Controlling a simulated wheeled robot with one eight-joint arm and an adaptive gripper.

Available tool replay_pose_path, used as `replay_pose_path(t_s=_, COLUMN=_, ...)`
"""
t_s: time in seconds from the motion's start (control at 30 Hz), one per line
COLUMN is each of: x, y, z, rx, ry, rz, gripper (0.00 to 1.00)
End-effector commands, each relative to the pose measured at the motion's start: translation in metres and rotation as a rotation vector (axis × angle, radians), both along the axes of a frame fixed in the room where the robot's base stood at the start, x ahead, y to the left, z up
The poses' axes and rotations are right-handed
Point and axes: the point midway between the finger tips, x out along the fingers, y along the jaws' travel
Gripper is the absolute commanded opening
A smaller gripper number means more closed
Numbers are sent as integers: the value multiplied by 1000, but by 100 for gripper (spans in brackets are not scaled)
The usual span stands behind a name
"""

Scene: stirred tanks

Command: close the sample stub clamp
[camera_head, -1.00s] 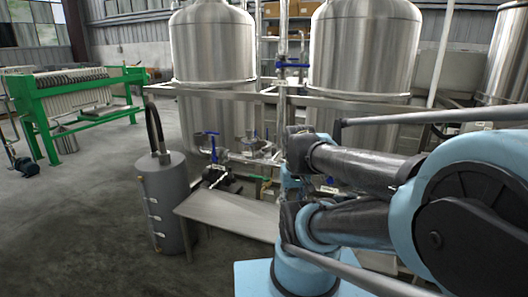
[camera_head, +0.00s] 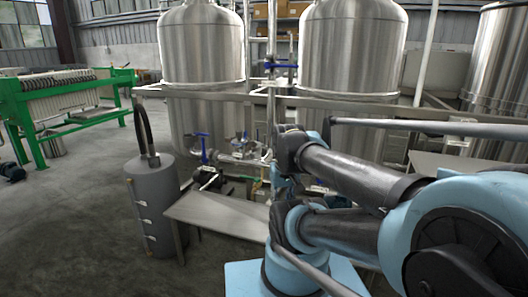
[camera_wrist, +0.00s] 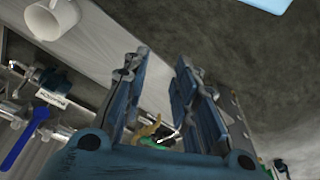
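My gripper (camera_wrist: 157,70) is in the wrist view, its two dark blue fingers apart with a visible gap. Nothing is held between the fingertips. Small green and brass-coloured fittings and a bright metal piece (camera_wrist: 168,134) show through the gap near the finger bases; I cannot tell whether one is the sample stub clamp. A pipe fitting with a white label (camera_wrist: 52,98) and a blue lever handle (camera_wrist: 26,138) lie left of the fingers. In the head view, my arm hides most of the gripper and the pipework behind it.
A metal bench (camera_head: 218,218) stands before the tank pipework. A white cup (camera_wrist: 54,20) is at the wrist view's upper left. A grey cylinder (camera_head: 153,205) with hoses stands left of the bench. Steel tanks (camera_head: 352,50) stand behind.

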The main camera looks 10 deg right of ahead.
Motion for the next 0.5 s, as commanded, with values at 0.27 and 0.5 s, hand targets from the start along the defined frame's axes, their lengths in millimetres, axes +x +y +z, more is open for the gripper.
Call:
replay_pose_path(t_s=0.27, x=37, y=2, z=41, rx=94, ry=42, rz=-259, gripper=0)
replay_pose_path(t_s=0.5, x=83, y=1, z=79, rx=196, ry=98, rz=-552, gripper=0)
